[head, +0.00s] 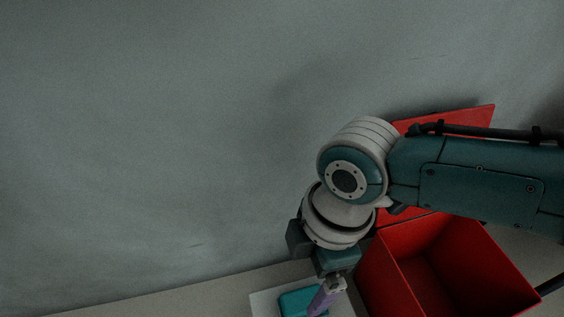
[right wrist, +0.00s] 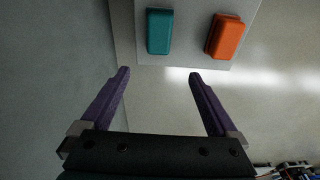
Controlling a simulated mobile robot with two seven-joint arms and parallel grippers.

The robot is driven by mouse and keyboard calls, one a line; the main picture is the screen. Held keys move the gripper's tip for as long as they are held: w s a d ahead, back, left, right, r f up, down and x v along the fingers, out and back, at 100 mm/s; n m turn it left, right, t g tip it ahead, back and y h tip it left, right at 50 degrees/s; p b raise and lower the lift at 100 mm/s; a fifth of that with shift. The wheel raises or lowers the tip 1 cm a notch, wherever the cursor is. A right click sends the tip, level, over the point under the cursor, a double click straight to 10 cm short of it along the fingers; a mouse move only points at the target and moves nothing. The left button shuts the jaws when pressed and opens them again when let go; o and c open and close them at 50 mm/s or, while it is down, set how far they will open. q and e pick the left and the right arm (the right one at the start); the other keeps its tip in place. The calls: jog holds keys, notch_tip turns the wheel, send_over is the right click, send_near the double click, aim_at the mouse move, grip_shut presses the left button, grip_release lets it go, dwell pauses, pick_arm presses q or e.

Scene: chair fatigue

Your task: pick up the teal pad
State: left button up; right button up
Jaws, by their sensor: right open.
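The teal pad (right wrist: 160,32) lies on a light grey board (right wrist: 188,56) in the right wrist view, left of an orange pad. In the head view the teal pad (head: 298,301) shows at the bottom edge, partly hidden by my right gripper (head: 326,298). In the right wrist view my right gripper (right wrist: 158,74) is open and empty, its purple fingers apart. The teal pad is beyond the fingertips in that picture, between their lines and nearer the left finger's side. I cannot tell the height of the gripper above the board. My left gripper is in neither view.
The orange pad (right wrist: 224,36) lies on the same board, right of the teal one. An open red box (head: 440,272) with a raised red lid (head: 474,117) stands right of the board. A grey wall (head: 150,150) rises behind the surface.

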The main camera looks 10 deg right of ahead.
jog(key=b, duration=0.3)
send_over(304, 300)
jog(key=d, duration=0.1)
jog(key=f, duration=0.5)
jog(key=shift+w, duration=0.4)
jog(key=f+b, duration=0.2)
jog(key=f, duration=0.1)
jog(key=f+b, duration=0.1)
jog(key=shift+a+f+b, duration=0.25)
jog(key=shift+a+b, duration=0.1)
jog(key=shift+b, duration=0.05)
jog(key=f+b, duration=0.3)
jog(key=s+f+b, duration=0.1)
jog(key=f+b, duration=0.1)
jog(key=shift+a, duration=0.1)
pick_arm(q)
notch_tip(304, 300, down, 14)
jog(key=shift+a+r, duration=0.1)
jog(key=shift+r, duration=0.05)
pick_arm(e)
jog(key=shift+r, duration=0.1)
jog(key=shift+w, duration=0.1)
jog(key=shift+c, duration=0.5)
jog(key=c, duration=1.2)
